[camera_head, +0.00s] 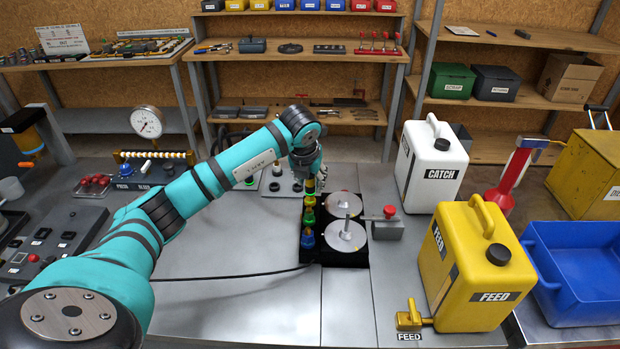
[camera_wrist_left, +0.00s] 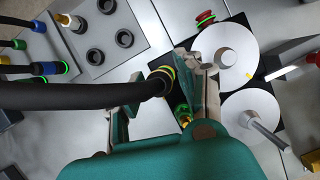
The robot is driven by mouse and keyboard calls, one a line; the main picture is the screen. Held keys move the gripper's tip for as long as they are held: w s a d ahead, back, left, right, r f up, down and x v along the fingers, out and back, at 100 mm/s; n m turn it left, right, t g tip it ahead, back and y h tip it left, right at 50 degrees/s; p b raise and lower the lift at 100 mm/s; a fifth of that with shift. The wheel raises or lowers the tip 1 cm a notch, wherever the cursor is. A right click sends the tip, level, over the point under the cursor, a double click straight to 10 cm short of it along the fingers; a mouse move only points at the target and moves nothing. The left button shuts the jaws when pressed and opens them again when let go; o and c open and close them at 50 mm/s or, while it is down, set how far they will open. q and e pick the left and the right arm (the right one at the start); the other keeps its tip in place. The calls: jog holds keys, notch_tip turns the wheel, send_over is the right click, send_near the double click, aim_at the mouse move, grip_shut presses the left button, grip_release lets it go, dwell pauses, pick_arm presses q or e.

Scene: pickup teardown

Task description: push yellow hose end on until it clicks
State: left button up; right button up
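My left gripper (camera_head: 309,176) is over the coupling row on the black panel in the head view. In the left wrist view its fingers (camera_wrist_left: 160,98) stand on both sides of the yellow hose end (camera_wrist_left: 162,76), a yellow ring on a thick black hose (camera_wrist_left: 80,95). The far finger meets the ring; the hose hides part of the near finger. A coupling with a green ring (camera_wrist_left: 184,112) shows just beside the fingers. In the head view, a green coupling (camera_head: 309,217) and a blue one (camera_head: 307,239) stand in the row. Whether the yellow end is seated is hidden. My right gripper is not in view.
Two pale discs (camera_head: 345,236) lie right of the couplings, with a red button (camera_head: 390,211) beside them. The white CATCH can (camera_head: 430,168) and yellow FEED can (camera_head: 477,270) stand right. A black hose (camera_head: 230,277) crosses the otherwise clear front bench.

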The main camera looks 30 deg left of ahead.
pick_arm(q)
jog(key=shift+o, duration=0.9)
jog(key=shift+r, duration=0.1)
jog(key=v, duration=1.2)
